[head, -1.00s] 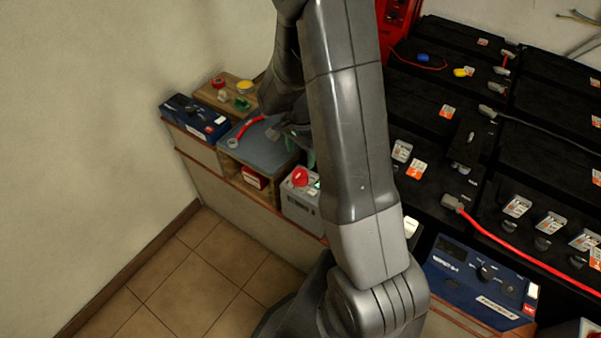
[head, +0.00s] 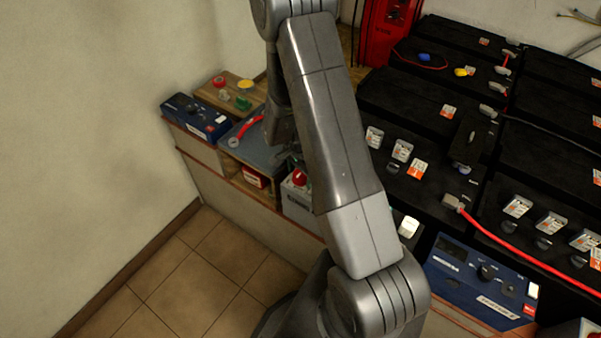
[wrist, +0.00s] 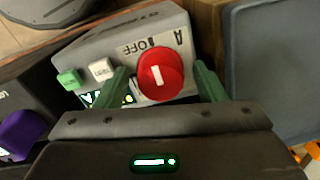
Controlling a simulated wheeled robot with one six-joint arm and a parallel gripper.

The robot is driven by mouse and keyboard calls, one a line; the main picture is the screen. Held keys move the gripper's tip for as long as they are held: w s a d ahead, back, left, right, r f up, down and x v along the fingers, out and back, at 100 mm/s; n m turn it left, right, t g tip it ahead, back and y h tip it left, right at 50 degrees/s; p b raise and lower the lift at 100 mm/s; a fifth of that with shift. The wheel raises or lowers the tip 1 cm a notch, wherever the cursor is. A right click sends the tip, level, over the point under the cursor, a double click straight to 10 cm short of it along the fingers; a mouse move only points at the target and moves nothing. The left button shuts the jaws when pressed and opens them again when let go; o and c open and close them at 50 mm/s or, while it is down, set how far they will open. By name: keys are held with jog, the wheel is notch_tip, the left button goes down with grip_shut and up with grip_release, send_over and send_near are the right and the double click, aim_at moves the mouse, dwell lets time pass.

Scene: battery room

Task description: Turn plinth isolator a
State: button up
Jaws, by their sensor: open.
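Plinth isolator A is a grey box (wrist: 102,45) marked "A" and "OFF", with a round red knob (wrist: 157,76) carrying a white bar. In the wrist view the bar stands nearly upright, and "OFF" is above and left of the knob. My gripper (wrist: 161,70) is open, its green fingers on either side of the knob; I cannot tell whether they touch it. In the head view the red knob (head: 299,178) shows beside my arm, which hides much of the box and my gripper.
A green button (wrist: 69,79) and a white button (wrist: 102,70) sit on the box, left of the knob. A grey-topped wooden stand (head: 250,148) with a red-handled tool (head: 246,128) is beside it. Black battery blocks (head: 410,95) fill the right. Floor tiles (head: 190,275) are clear at lower left.

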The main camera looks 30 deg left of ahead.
jog(key=c, duration=1)
jog(key=shift+o, duration=0.2)
jog(key=shift+n+b, duration=0.3)
jog(key=n+b, duration=0.2)
jog(key=shift+f+n, duration=0.15)
jog(key=shift+n, duration=0.25)
jog(key=n+b, duration=0.3)
jog(key=n, duration=0.2)
jog(key=shift+n, duration=0.3)
jog(key=n+b, duration=0.1)
jog(key=n, duration=0.3)
jog(key=shift+w+b, duration=0.1)
jog(key=shift+b, duration=0.2)
jog(key=shift+d+n+g+b, duration=0.1)
jog(key=shift+n+g+b, duration=0.35)
jog(key=shift+n, duration=1.95)
jog(key=shift+r, duration=0.2)
